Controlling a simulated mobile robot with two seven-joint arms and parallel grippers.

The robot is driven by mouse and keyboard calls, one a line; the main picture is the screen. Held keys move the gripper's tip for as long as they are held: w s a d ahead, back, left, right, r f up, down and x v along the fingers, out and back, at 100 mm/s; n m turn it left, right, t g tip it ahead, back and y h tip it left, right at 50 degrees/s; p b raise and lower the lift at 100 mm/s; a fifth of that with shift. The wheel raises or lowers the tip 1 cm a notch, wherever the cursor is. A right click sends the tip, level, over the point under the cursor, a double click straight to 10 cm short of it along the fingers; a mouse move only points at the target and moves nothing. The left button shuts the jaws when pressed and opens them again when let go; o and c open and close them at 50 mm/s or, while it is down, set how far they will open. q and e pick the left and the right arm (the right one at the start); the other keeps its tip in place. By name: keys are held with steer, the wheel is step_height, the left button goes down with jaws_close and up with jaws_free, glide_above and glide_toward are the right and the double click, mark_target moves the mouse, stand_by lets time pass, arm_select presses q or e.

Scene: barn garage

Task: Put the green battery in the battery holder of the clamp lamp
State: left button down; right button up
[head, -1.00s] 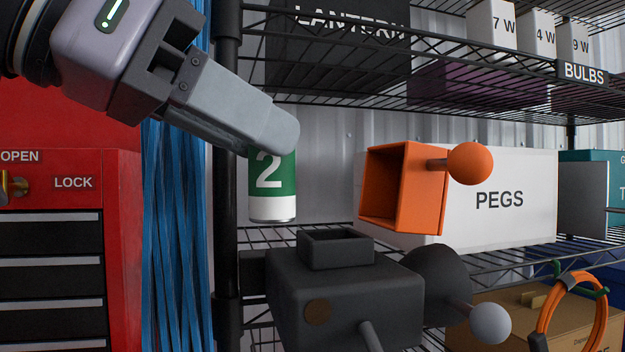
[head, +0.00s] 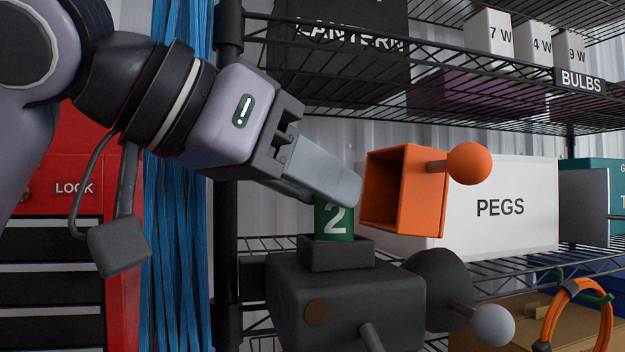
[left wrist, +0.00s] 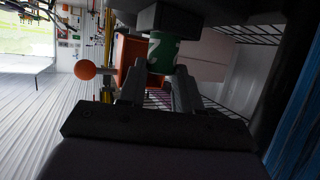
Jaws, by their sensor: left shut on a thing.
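The green battery (head: 334,219), marked with a white 2, stands upright with its lower part hidden inside the square battery holder (head: 336,253) on top of the dark clamp lamp (head: 345,300). My left gripper (head: 345,192) is shut on the battery's upper end, coming in from the upper left. In the left wrist view the battery (left wrist: 163,52) sits between the two fingers (left wrist: 157,85), with the dark holder (left wrist: 160,17) at its far end. The orange open-fronted cover (head: 405,190) with a ball knob (head: 468,163) is just right of the gripper. My right gripper is not in view.
A white PEGS box (head: 500,207) stands behind the orange cover. Wire shelves carry a black LANTERN box (head: 340,50) and white bulb boxes (head: 490,38) above. Blue cords (head: 178,200) and a red cabinet (head: 125,250) are at the left. An orange cable coil (head: 577,310) hangs lower right.

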arm_select(q)
steer(key=c, duration=0.8)
jaws_free()
steer(key=shift+f, duration=0.15)
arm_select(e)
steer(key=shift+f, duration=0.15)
arm_select(q)
steer(key=shift+r, duration=0.2)
steer(key=shift+s+a+r, duration=0.15)
steer(key=shift+a, duration=0.1)
steer(key=p+v, duration=0.1)
steer(key=v, duration=1)
steer(key=shift+s+a+r, duration=0.1)
steer(key=shift+s, duration=0.1)
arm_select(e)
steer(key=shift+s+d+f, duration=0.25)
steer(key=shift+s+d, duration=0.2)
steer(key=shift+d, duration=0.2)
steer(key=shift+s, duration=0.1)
